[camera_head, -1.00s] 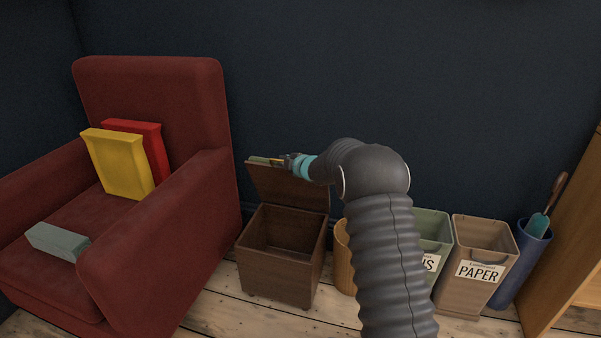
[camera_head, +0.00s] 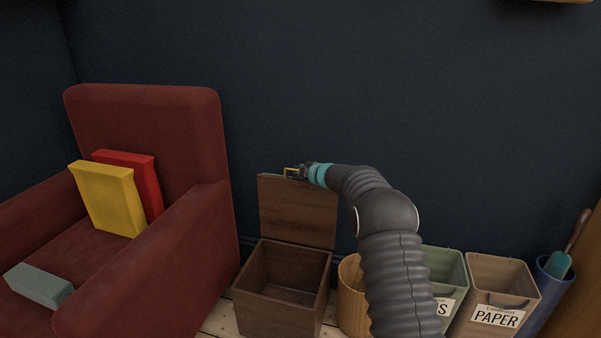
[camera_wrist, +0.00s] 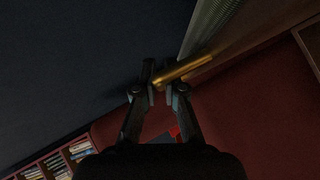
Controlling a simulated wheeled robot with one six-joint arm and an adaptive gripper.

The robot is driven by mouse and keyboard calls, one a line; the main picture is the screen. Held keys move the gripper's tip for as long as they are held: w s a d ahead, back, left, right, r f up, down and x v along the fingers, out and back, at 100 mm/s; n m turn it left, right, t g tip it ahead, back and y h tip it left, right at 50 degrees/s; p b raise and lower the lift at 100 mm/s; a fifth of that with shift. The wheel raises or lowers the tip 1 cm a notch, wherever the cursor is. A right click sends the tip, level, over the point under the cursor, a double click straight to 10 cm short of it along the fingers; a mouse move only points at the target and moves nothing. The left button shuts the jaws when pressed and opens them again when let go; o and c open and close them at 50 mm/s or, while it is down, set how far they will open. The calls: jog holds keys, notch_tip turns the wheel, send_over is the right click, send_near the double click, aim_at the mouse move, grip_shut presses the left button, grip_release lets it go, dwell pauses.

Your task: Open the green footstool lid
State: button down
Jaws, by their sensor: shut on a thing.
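The footstool is a brown wooden box (camera_head: 281,311) on the floor beside the red armchair, and its inside shows empty. Its lid (camera_head: 298,213) stands up nearly vertical at the back of the box, with its wooden underside facing me. In the wrist view a strip of the lid's greenish top (camera_wrist: 208,28) shows along its edge. A brass handle (camera_wrist: 183,72) sits on the lid; it also shows at the lid's upper edge in the head view (camera_head: 291,171). My gripper (camera_wrist: 163,82) is shut on this handle. It also shows at the lid's top edge in the head view (camera_head: 302,172).
The red armchair (camera_head: 150,110) stands left, holding a yellow book (camera_head: 108,198), a red book (camera_head: 150,190) and a grey-green block (camera_head: 40,286). A wicker basket (camera_head: 352,300), green bin (camera_head: 446,275), paper bin (camera_head: 503,283) and blue bin (camera_head: 552,288) stand right. The dark wall is close behind.

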jog(key=shift+a+r, duration=0.15)
jog(key=shift+a, duration=0.15)
jog(key=c, duration=1.2)
grip_release()
jog(key=shift+s+a, duration=0.1)
jog(key=shift+a, duration=0.2)
jog(key=shift+c, duration=0.2)
jog(key=shift+d, duration=0.65)
jog(key=v, duration=1.1)
jog(key=shift+s, duration=0.25)
jog(key=shift+d+r, duration=0.1)
